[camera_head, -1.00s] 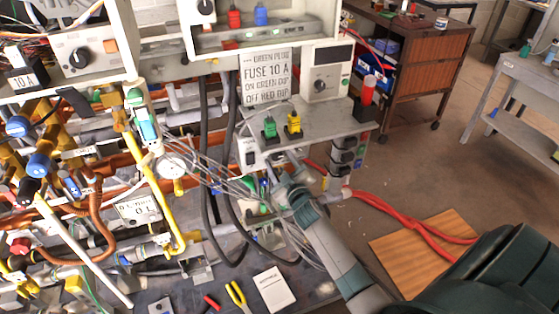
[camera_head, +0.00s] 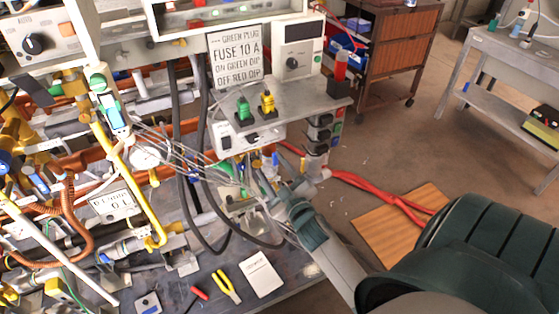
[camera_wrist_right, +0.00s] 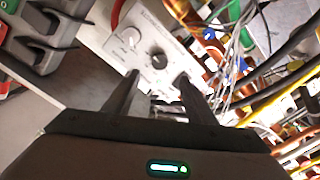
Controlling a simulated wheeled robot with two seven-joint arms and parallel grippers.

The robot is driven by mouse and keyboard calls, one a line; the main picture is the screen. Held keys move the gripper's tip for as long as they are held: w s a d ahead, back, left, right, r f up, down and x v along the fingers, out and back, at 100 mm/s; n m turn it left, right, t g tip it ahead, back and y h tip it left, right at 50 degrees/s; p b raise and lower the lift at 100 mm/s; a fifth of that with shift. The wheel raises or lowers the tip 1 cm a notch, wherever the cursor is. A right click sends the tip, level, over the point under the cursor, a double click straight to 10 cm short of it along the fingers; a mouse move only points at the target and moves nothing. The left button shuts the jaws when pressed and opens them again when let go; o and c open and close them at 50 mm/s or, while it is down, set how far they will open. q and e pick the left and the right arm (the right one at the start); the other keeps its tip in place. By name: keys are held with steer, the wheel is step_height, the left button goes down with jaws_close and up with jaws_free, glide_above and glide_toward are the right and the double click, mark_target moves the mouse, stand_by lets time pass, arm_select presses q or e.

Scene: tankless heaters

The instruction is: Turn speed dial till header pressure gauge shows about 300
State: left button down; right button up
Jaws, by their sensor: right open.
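A round, pale gauge (camera_head: 145,156) sits among the pipes at the left of the head view; its face is too small to read. Under the grey shelf is a pale control panel (camera_head: 228,141). I cannot read which is the speed dial. My right gripper (camera_wrist_right: 157,92) is open and empty; its fingers point at the panel, one tip overlapping the lower dark knob. It also shows in the head view (camera_head: 268,180), partly behind wires. My left gripper is out of view.
Thin grey wires (camera_head: 190,155) and black hoses (camera_head: 180,190) hang near my right gripper. The shelf (camera_head: 310,100) juts out above it, with green and yellow plugs on it. A box with another black dial (camera_head: 292,62) stands on the shelf.

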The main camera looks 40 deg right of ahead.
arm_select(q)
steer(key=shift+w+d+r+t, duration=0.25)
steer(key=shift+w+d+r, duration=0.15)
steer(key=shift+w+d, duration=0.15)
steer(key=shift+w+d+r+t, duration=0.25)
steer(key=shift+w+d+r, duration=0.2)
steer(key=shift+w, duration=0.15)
arm_select(e)
steer(key=v, duration=0.4)
steer(key=shift+s, duration=0.2)
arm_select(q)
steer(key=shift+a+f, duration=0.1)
